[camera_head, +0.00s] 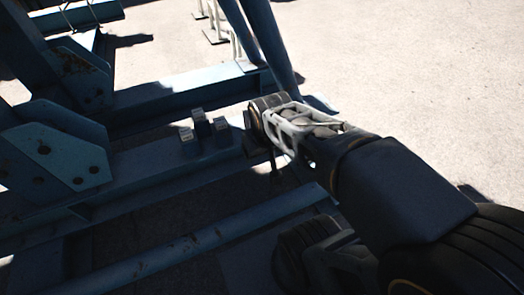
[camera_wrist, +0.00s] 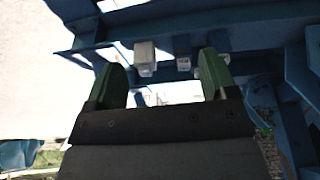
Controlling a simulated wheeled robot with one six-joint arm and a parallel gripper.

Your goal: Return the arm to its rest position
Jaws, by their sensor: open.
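My arm (camera_head: 395,190) reaches from the lower right of the head view up to the blue steel frame (camera_head: 150,185). Its pale wrist part (camera_head: 300,122) is beside the frame's beam; I cannot tell if it touches. In the wrist view my gripper (camera_wrist: 163,65) shows two green fingers standing well apart, with nothing held between them. Small grey blocks sit on the blue frame, one (camera_wrist: 145,55) close beyond the left fingertip and another (camera_wrist: 183,63) between the fingers. In the head view my fingers cannot be made out clearly.
Blue uprights and bolted plates (camera_head: 62,160) fill the left of the head view. A slanted blue post (camera_head: 262,40) rises just behind my wrist. A long blue tube (camera_head: 200,245) lies low at the front. Bare pale ground (camera_head: 430,90) is open to the right.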

